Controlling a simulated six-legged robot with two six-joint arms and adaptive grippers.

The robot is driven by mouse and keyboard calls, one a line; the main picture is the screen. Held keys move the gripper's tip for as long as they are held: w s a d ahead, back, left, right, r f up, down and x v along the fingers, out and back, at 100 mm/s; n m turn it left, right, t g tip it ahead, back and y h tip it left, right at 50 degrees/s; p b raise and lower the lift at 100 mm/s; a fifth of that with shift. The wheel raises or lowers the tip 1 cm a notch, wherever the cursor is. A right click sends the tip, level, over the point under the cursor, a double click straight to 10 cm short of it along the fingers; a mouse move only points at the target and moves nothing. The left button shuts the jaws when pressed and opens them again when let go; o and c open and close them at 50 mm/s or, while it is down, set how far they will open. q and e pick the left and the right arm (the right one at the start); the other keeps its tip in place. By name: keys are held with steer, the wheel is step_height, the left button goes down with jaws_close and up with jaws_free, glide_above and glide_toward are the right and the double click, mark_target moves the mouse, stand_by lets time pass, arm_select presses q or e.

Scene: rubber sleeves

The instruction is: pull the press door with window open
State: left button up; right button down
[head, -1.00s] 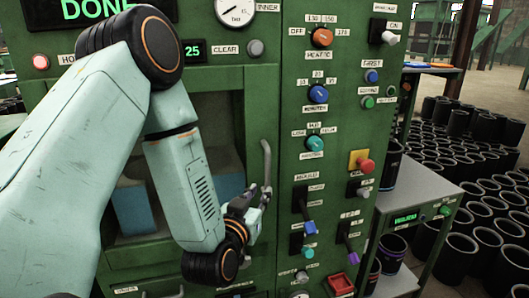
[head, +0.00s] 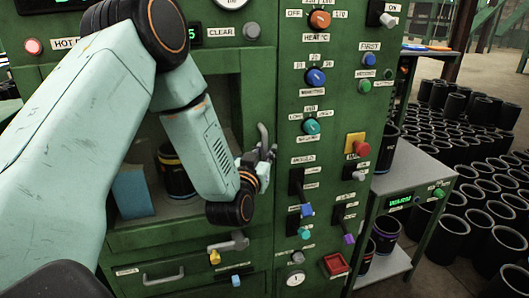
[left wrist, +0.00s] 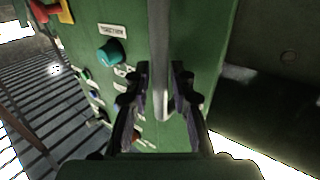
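The green press door (head: 223,218) has a window (head: 225,100) and looks shut. A grey curved upright handle (head: 263,131) is at its right side. My left gripper (head: 260,158) is at the handle. Through the window I see a blue block (head: 133,191) and a black sleeve with a yellow band (head: 174,172), partly hidden by my left arm. My right gripper is not in view.
The control panel right of the door carries a blue knob (head: 316,77), a teal knob (head: 311,127) and a red button (head: 362,149). A grey side table (head: 412,170) stands at the right. Many black sleeves (head: 455,227) cover the floor beyond.

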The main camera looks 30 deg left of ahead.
arm_select(q)
steer(key=shift+w+f, duration=0.1)
jaws_close()
stand_by(0.7)
